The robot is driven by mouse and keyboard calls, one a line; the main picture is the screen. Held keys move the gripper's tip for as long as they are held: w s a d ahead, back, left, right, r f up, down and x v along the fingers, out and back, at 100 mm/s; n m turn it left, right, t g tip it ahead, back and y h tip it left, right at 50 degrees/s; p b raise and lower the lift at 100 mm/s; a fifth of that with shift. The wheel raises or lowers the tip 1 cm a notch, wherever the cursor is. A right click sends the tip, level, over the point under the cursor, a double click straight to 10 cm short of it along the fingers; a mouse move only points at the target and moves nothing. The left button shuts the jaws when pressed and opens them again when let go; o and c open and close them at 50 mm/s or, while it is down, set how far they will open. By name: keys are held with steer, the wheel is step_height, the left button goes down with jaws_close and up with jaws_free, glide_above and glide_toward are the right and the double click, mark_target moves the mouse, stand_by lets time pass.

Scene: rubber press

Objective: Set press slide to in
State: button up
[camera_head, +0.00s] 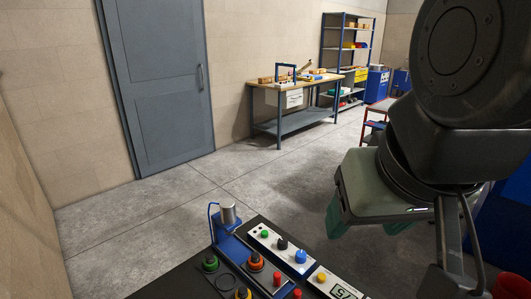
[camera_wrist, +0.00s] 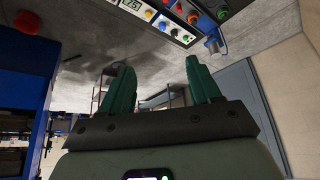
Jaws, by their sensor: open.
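The press (camera_head: 227,229) stands at the far end of the dark bench, low in the head view. It has a blue frame, a bent blue rod and a grey cylinder on top. I cannot make out the slide's position. In the wrist view the press (camera_wrist: 211,38) shows upside down at the upper right. My gripper (camera_head: 366,222) is to the right of the press, off the bench, with green fingers pointing down. In the wrist view my gripper (camera_wrist: 160,82) has its fingers wide apart with nothing between them.
A light control panel (camera_head: 283,246) with knobs and buttons lies right of the press. Green and red-orange knobs (camera_head: 256,261) sit before it, and a display box (camera_head: 340,291) is at the front right. A workbench (camera_head: 290,101) and shelf stand far back. The floor between is clear.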

steer(key=shift+c, duration=0.3)
steer(key=shift+w, duration=0.1)
steer(key=shift+c, duration=0.9)
steer(key=n+g, duration=0.6)
glide_above(277, 274)
step_height(277, 274, down, 30)
step_height(277, 274, down, 12)
steer(key=shift+r, duration=0.2)
steer(key=shift+c, duration=0.4)
jaws_close()
